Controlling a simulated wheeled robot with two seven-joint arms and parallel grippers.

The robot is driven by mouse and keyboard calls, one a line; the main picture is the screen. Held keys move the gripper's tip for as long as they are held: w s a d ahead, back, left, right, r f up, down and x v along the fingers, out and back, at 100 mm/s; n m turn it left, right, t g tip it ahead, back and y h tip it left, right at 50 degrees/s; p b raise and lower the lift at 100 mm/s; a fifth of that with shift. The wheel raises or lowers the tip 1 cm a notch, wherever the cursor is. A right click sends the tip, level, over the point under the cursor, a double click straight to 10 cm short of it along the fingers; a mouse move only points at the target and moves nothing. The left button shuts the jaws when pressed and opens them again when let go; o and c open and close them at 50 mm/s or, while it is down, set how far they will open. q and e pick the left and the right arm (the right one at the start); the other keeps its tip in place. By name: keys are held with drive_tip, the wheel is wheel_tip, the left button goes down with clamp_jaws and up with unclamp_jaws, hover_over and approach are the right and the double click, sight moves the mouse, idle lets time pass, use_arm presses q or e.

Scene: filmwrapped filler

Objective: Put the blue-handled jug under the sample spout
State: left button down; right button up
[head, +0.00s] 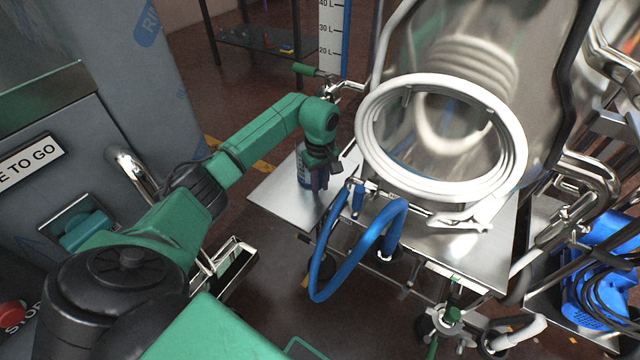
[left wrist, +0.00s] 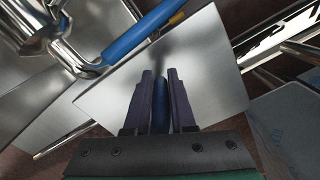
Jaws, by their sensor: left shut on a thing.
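My left gripper (head: 320,183) is shut on a blue handle (left wrist: 160,112), which sits upright between the dark fingers in the left wrist view. In the head view a small blue and pale body, seemingly the jug (head: 303,170), shows beside the fingers, mostly hidden by the gripper. It is over the left part of a steel shelf (head: 275,198); I cannot tell whether it touches the shelf. A green-handled valve (head: 308,70) with a bent steel pipe is behind the gripper. I cannot tell which outlet is the sample spout. My right gripper is not in view.
A looped blue hose (head: 370,245) hangs in front of the shelf. A scale column (head: 332,40) stands behind. A grey cabinet (head: 60,160) is at the left. The shelf's left end is bare.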

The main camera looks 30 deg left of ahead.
use_arm(q)
drive_tip(key=shift+f, duration=0.1)
drive_tip(key=c, duration=0.8)
unclamp_jaws()
drive_tip(key=shift+o, duration=0.2)
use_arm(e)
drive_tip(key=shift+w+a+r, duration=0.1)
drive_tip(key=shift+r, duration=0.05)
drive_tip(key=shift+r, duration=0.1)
use_arm(q)
drive_tip(key=shift+r, duration=0.45)
wheel_tip(320, 180, up, 11)
drive_tip(key=p, duration=0.1)
drive_tip(key=shift+r+p, duration=0.2)
drive_tip(key=shift+p, duration=0.2)
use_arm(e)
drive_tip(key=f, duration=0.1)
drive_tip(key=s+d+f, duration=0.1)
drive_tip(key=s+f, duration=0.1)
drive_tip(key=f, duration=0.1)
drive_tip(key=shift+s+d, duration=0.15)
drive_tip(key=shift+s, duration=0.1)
